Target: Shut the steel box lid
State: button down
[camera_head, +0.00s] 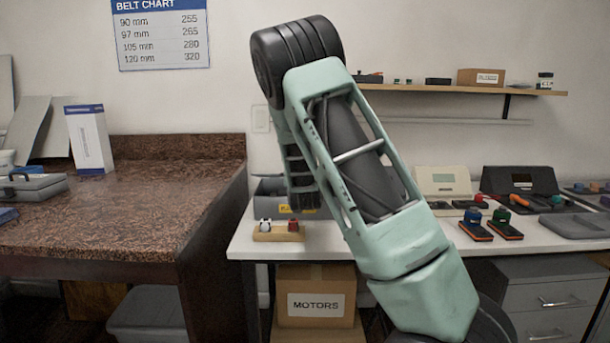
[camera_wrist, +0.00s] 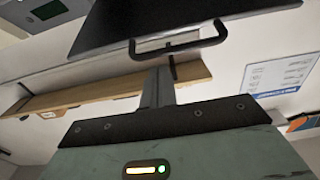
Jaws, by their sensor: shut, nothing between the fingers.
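The grey steel box (camera_head: 268,190) stands on the white table in the head view, partly behind my arm. Its lid is hard to make out there. In the wrist view, which looks upside down, a dark panel (camera_wrist: 150,22) with a black bar handle (camera_wrist: 185,47) fills the top; it appears to be the lid, raised. My gripper's fingers (camera_wrist: 160,85) are shut and empty, close to the handle in the picture; I cannot tell whether they touch it. In the head view my arm hides the fingertips.
A small wooden block with red and white parts (camera_head: 279,231) sits at the white table's front left. Meters (camera_head: 490,226) lie to the right. A wall shelf (camera_head: 440,89) runs behind. The speckled counter (camera_head: 130,205) at left carries another grey case (camera_head: 35,188).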

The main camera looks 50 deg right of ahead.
notch_tip(320, 180, down, 7)
jog(key=s+a+b, duration=0.1)
jog(key=b, duration=0.4)
jog(key=shift+s+a+f, duration=0.15)
jog(key=shift+a, duration=0.1)
